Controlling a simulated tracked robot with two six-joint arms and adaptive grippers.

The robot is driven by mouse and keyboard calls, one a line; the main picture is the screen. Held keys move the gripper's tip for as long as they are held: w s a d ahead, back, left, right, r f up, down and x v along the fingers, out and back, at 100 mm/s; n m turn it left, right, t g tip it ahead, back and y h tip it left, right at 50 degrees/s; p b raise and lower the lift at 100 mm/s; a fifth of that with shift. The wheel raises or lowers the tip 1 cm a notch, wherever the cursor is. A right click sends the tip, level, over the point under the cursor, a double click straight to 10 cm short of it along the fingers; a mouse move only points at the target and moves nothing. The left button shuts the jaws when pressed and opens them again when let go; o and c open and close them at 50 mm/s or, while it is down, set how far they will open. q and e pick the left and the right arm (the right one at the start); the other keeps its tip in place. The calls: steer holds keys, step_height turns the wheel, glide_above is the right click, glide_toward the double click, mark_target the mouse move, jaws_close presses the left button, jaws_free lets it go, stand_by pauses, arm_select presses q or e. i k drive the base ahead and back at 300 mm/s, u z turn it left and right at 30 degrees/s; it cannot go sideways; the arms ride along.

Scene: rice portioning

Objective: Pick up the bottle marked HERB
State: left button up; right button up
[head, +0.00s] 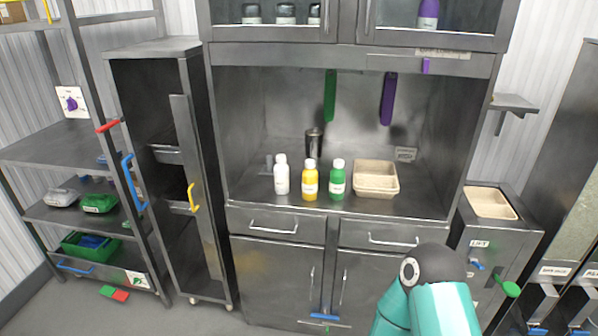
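Three bottles stand upright in a row on the counter of the metal cabinet in the head view. The left one is a white bottle (281,176), the middle one a yellow bottle (310,181), and the right one a green bottle (337,180). Each has a pale cap and a label, but the label writing is too small to read, so I cannot tell which is marked HERB. A teal arm link of mine shows at the bottom right, below the counter. Neither of my grippers is in view.
Tan trays (376,192) stand right of the green bottle, and a dark cup (314,142) stands behind the bottles. Green (330,96) and purple (389,98) hanging items are above the counter. A tall cabinet (150,75) stands at left. Counter space in front of the bottles is narrow.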

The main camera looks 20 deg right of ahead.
mark_target(338, 174)
steer(key=u, duration=0.05)
steer(key=i, duration=1)
steer(key=z, duration=0.45)
